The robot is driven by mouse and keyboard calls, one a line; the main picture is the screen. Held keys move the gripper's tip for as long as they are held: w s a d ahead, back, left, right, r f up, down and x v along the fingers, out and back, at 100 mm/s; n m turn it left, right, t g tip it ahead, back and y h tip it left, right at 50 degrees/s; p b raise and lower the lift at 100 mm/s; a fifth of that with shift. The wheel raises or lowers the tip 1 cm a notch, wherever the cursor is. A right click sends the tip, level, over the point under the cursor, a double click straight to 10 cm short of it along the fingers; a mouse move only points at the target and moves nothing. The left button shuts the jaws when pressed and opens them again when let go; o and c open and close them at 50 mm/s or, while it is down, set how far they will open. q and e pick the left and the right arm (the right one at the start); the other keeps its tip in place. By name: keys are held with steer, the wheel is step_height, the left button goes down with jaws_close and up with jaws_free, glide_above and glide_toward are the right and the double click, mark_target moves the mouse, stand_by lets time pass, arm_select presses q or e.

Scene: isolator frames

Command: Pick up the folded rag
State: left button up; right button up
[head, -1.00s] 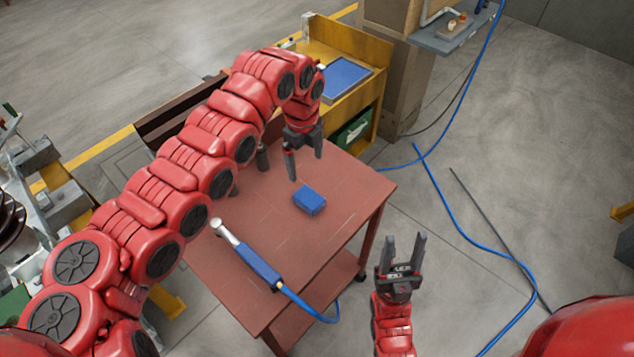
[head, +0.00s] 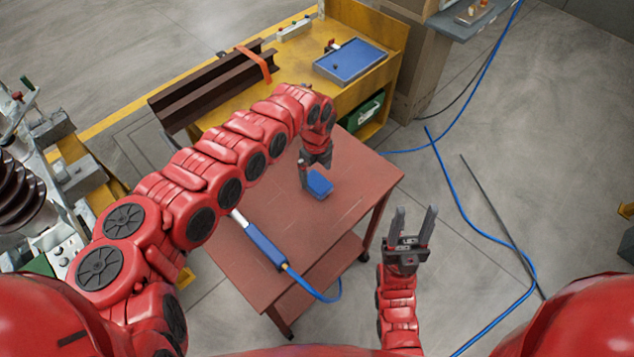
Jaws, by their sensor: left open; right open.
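The folded rag is a small blue block-like bundle (head: 320,185) lying on the red-brown table (head: 345,205). My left gripper (head: 314,180) reaches down from above at the rag's far left side. It is open, with one finger left of the rag; the other finger is partly hidden, so I cannot tell whether the rag is between the fingers. My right gripper (head: 414,228) is open and empty, pointing up, off the table's right edge.
A blue-handled tool (head: 262,245) with a hose lies on the table at the left front. A yellow bench (head: 300,65) with a blue tray (head: 350,60) and dark steel beams (head: 215,82) stands behind. A blue hose (head: 470,210) runs over the floor at right.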

mark_target(315, 180)
arm_select(q)
step_height(315, 180, down, 4)
steer(key=shift+r+p, duration=0.2)
steer(key=shift+p, duration=0.3)
steer(key=shift+a+f, duration=0.15)
steer(key=shift+f, duration=0.35)
steer(key=c, duration=1.3)
steer(key=shift+r, duration=0.2)
